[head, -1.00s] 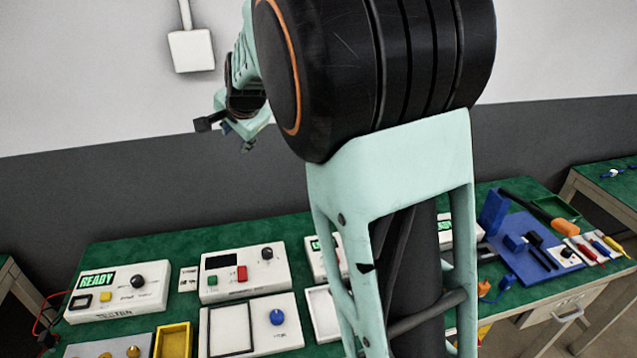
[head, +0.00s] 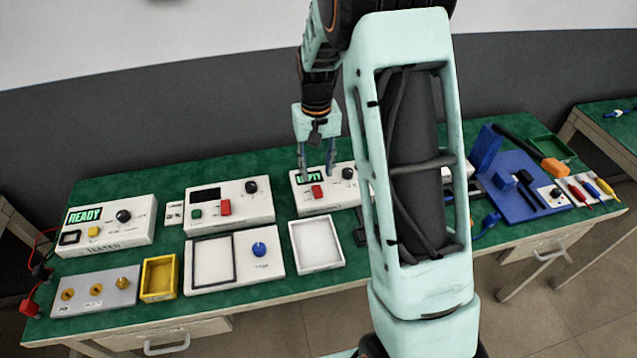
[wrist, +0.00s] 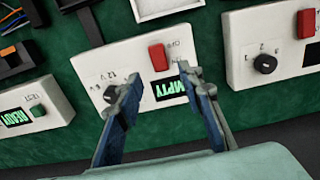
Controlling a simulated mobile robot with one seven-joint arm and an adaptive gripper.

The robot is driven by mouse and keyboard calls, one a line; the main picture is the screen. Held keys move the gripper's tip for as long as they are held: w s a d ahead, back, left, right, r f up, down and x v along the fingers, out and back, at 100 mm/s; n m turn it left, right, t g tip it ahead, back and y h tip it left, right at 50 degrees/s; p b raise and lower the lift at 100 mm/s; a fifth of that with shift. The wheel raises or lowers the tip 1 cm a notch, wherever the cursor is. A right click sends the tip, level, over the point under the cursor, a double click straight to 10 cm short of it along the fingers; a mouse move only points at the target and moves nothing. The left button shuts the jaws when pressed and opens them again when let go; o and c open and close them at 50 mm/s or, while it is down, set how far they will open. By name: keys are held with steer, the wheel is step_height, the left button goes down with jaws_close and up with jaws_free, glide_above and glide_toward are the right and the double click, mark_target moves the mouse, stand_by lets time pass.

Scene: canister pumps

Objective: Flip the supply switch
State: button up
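No label reading "supply" is legible. The box with a dark, blank display (head: 205,196) has a red switch (head: 225,207), a green button and a black knob. Whether the fingertips touch the box cannot be told.
A READY tester (head: 110,222) stands at the left. A yellow tray (head: 160,278), a white tray (head: 316,244) and a panel with a blue knob (head: 259,249) lie in front. My arm hides part of the bench's right half. A blue stand (head: 520,199) is at the right.

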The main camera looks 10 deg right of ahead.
mark_target(317, 189)
step_height(317, 189, down, 6)
steer(key=shift+f, duration=0.1)
steer(key=shift+c, duration=0.2)
